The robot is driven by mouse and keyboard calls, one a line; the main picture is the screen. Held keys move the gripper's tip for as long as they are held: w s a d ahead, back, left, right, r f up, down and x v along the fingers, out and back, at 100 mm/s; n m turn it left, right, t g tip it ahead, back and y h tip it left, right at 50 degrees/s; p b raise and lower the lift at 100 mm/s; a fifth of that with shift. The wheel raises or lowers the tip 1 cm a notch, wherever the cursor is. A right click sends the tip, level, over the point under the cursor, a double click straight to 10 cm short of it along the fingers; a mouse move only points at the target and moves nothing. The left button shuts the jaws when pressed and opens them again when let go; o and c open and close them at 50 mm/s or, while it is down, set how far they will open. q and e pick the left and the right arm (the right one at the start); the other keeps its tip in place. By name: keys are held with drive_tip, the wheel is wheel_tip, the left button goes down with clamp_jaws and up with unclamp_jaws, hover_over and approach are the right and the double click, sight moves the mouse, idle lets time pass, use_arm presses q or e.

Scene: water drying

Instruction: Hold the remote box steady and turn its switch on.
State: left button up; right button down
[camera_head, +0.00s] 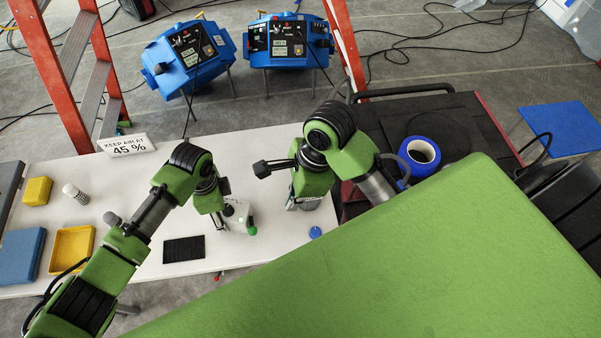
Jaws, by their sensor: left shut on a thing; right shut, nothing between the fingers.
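The small white remote box (241,222) is on or just above the white table, with a green knob at its lower right end and dark parts at its upper end. My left gripper (229,210) is at the box's upper left side, shut on it; its fingers are small and partly hidden. My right gripper (262,168) is shut and empty, pointing left. In the picture it is above and to the right of the box, apart from it. I cannot make out the switch's position.
The white table (140,215) also holds a black mat (184,249), a yellow tray (72,251), a yellow block (37,191) and a sign (126,145). A blue tape roll (421,156) lies on the dark surface at right. A large green surface fills the lower right.

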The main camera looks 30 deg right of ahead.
drive_tip(key=v, duration=0.6)
drive_tip(key=shift+s+r, duration=0.2)
drive_tip(key=shift+r, duration=0.2)
drive_tip(key=shift+d, duration=0.1)
drive_tip(key=c, duration=1.9)
unclamp_jaws()
drive_tip(key=n+t+h, duration=0.3)
drive_tip(key=n+t, duration=0.1)
drive_tip(key=n, duration=2.2)
approach(254, 231)
drive_tip(key=x, duration=0.9)
